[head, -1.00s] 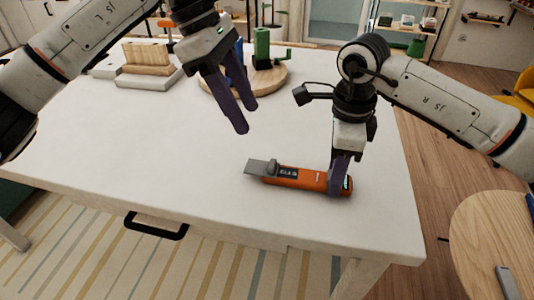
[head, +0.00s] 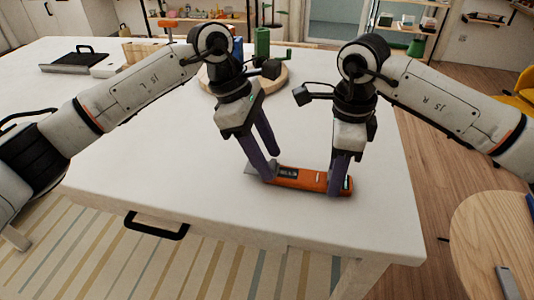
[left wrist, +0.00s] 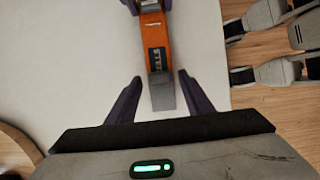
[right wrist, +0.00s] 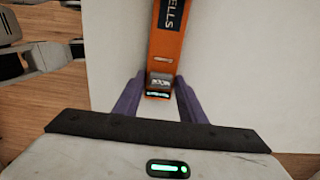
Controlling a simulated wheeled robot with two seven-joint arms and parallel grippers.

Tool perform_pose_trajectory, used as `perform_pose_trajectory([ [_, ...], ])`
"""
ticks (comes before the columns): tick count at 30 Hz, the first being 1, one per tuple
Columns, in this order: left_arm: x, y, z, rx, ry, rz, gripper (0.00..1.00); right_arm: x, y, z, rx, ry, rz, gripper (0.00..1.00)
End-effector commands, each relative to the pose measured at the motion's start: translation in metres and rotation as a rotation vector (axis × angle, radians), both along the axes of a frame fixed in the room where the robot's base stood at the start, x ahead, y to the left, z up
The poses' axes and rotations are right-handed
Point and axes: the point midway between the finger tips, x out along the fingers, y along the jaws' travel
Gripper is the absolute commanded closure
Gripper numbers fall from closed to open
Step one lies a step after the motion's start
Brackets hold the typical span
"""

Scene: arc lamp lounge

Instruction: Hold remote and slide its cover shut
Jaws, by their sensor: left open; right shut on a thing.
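The orange remote (head: 310,180) lies near the front edge of the white table. Its grey cover (left wrist: 163,97) sticks out past the end away from my right gripper, leaving a dark lettered recess (left wrist: 158,60) uncovered. My right gripper (head: 338,189) is shut on the remote's right end, which also shows between its fingers in the right wrist view (right wrist: 158,90). My left gripper (head: 271,167) is open at the cover end. In the left wrist view its fingers stand apart on both sides of the cover, and contact cannot be told. The near finger partly hides the cover in the head view.
A round wooden board (head: 276,82) with a green object (head: 262,42) stands at the back of the white table (head: 150,215). A dark tray-like item (head: 76,60) lies at the far left. The table left of the remote is clear.

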Motion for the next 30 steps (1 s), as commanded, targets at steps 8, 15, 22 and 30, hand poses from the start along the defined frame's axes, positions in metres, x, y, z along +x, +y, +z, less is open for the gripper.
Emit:
perform_pose_trajectory([
  [8, 0.0, 0.0, 0.0, 0.0, 0.001, 0.0, 0.65, 0.0, 0.0, 0.0, 0.001, -0.001, 0.0, 0.89],
  [15, 0.0, 0.0, 0.0, 0.0, 0.001, 0.0, 1.0, 0.0, 0.0, 0.0, 0.001, -0.001, 0.0, 0.89],
  [22, -0.002, -0.017, 0.0, 0.0, 0.001, -0.004, 1.0, 0.0, 0.0, 0.0, 0.001, 0.0, 0.0, 0.89],
  [30, -0.006, -0.05, 0.0, -0.001, 0.001, -0.001, 1.0, 0.0, 0.0, 0.0, 0.001, 0.0, 0.001, 0.89],
])
